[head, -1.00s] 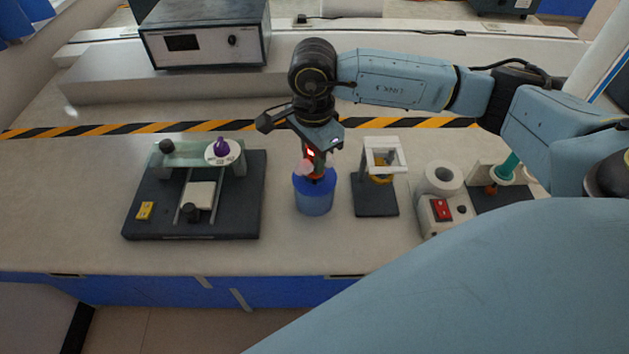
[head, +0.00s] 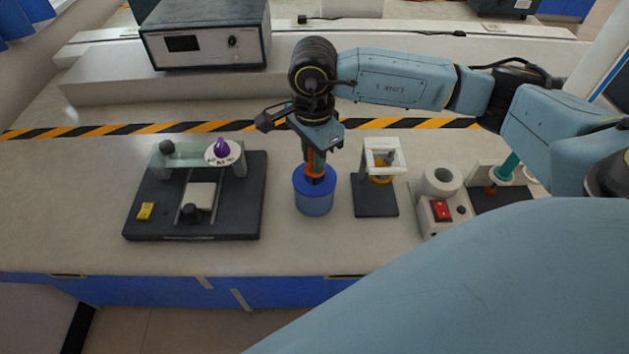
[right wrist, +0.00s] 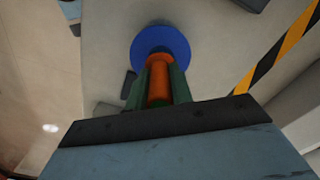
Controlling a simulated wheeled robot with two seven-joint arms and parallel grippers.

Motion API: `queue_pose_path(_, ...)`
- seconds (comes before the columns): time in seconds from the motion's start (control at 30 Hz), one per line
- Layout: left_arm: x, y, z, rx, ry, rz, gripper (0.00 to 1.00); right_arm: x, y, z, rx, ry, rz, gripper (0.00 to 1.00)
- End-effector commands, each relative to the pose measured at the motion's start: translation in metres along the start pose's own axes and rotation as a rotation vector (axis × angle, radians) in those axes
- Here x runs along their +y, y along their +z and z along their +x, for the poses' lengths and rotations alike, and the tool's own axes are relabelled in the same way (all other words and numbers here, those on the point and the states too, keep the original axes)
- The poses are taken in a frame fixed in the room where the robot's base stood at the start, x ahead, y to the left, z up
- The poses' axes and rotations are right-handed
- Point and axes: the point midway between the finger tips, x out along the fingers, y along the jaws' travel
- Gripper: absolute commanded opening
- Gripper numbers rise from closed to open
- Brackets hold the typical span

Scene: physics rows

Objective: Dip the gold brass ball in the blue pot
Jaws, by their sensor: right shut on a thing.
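The blue pot (head: 313,202) stands upright on the bench near the middle of the head view. My right gripper (head: 315,162) points down just above it, its green fingers shut on an orange handle (head: 317,172). The lower end of the handle is at the pot's opening. In the right wrist view the orange handle (right wrist: 159,85) lies between the fingers (right wrist: 160,92), with the round blue pot (right wrist: 160,38) beyond. The gold brass ball does not show; I cannot tell whether it is inside the pot. My left gripper is not in view.
Right of the pot is a white frame (head: 384,145) with a yellow ring on a dark base (head: 376,203). Further right is a white device with a red switch (head: 440,210). Left is a dark platform (head: 150,222) with a purple piece (head: 221,147). Bare bench lies in front.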

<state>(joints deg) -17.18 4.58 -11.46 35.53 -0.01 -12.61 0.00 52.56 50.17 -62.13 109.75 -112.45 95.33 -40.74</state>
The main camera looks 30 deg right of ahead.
Motion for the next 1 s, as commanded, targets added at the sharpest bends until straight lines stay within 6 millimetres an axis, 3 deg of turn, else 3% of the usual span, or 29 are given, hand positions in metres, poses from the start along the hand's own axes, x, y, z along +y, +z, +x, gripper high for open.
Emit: queue_pose_path(1.0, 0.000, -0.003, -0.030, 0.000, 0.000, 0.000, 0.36, 0.000, 0.000, -0.053, 0.000, -0.002, 0.000, 0.01)
